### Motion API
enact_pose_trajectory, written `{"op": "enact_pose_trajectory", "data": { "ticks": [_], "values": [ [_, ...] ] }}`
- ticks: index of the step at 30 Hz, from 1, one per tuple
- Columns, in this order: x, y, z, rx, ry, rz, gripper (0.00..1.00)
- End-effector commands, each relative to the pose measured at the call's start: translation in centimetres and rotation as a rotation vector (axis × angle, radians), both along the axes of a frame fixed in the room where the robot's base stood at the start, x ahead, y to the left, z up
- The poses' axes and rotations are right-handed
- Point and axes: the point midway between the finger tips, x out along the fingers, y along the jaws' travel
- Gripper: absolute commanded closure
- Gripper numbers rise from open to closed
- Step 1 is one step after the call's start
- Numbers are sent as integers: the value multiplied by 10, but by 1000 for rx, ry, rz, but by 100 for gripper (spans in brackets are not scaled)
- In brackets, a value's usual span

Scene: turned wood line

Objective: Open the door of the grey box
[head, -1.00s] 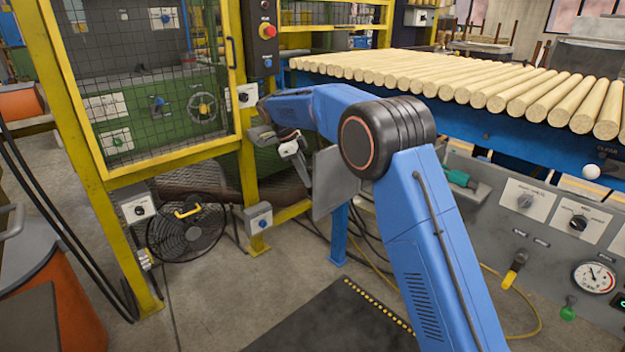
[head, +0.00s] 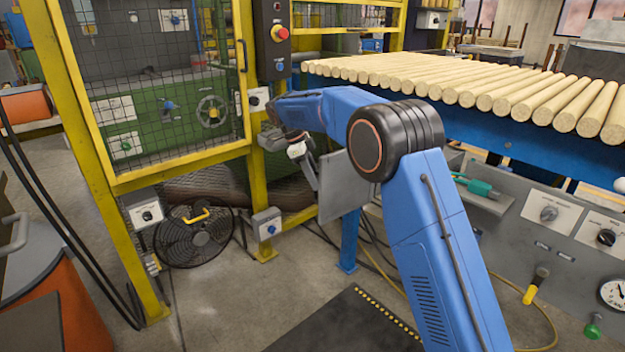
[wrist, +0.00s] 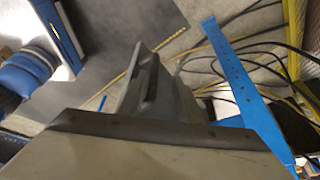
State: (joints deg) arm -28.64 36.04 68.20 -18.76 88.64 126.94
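A flat grey panel (head: 343,187), which looks like the door of the grey box, stands at an angle beside the blue table leg, left of my arm's elbow. The rest of the box is hidden behind my arm or cannot be made out. My gripper (head: 312,180) points down just left of the panel's upper left edge; whether it touches the panel is unclear. In the wrist view, a grey slotted part (wrist: 146,85), probably a finger of my gripper, rises over a pale surface. The finger gap is not clear, and nothing is seen held.
A yellow guard frame (head: 180,175) with mesh stands to the left, with a black fan (head: 193,237) beneath. A conveyor of wooden rods (head: 480,85) runs behind my arm. A control panel (head: 560,235) is at right. Hoses and cables lie on the floor; the front floor is open.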

Motion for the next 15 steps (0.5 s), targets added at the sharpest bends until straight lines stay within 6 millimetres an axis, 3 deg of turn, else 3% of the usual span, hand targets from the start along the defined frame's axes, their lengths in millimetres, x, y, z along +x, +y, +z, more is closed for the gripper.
{"op": "enact_pose_trajectory", "data": {
  "ticks": [15],
  "values": [
    [-1, 2, 0, 1, 1, 2, 71]
  ]
}}
